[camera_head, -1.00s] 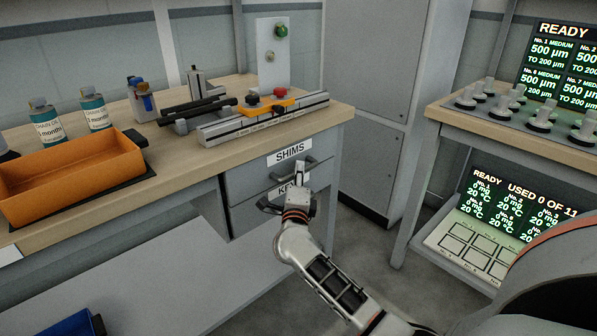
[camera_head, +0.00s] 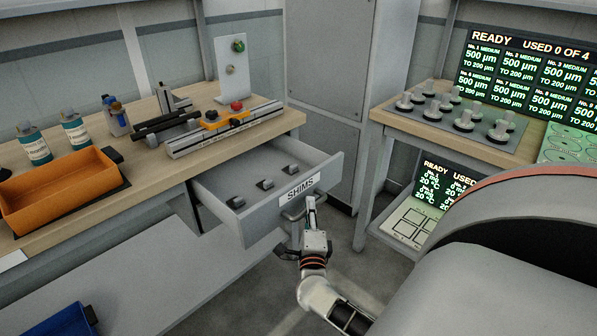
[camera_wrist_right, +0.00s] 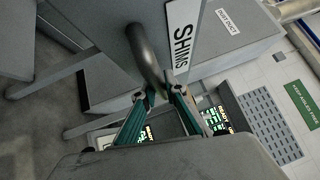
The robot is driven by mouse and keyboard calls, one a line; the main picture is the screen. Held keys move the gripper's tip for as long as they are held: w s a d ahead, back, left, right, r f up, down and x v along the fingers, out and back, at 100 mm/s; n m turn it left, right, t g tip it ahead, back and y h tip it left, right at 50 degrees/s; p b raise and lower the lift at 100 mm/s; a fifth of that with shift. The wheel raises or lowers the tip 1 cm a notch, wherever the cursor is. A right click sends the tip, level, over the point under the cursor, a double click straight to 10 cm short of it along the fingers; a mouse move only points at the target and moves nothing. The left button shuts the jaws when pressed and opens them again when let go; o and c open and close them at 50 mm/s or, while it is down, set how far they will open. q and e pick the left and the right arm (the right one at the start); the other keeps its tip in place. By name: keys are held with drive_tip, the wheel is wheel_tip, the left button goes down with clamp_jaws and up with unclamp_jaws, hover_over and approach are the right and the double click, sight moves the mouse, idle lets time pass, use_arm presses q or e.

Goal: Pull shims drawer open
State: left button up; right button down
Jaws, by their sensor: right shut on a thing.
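The shims drawer (camera_head: 245,222) stands pulled out of the workbench, with a white SHIMS label on its front. Several small dark blocks lie inside it. My right gripper (camera_head: 309,208) is at the drawer front, shut on the drawer handle (camera_head: 290,212). In the right wrist view the handle (camera_wrist_right: 146,55) is a grey curved bar running down between the two green-sided fingers (camera_wrist_right: 160,97), and the SHIMS label is beside it. The KEYS label below is not visible now. My left gripper is not in view.
The workbench top (camera_head: 150,190) carries an orange tray (camera_head: 60,195), bottles (camera_head: 75,130) and a clamp fixture (camera_head: 222,128). A side table (camera_head: 375,117) with white-knobbed pieces and lit screens stands at the right. Grey floor shows between them.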

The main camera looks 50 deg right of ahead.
drive_tip(key=shift+s+a+p, duration=0.1)
drive_tip(key=shift+s+p, duration=0.6)
drive_tip(key=shift+s, duration=2.15)
drive_tip(key=c, duration=2)
unclamp_jaws()
drive_tip(key=shift+c, duration=0.2)
drive_tip(key=shift+s+f, duration=0.1)
drive_tip(key=v, duration=1.1)
drive_tip(key=shift+s+a, duration=0.25)
drive_tip(key=shift+a, duration=0.1)
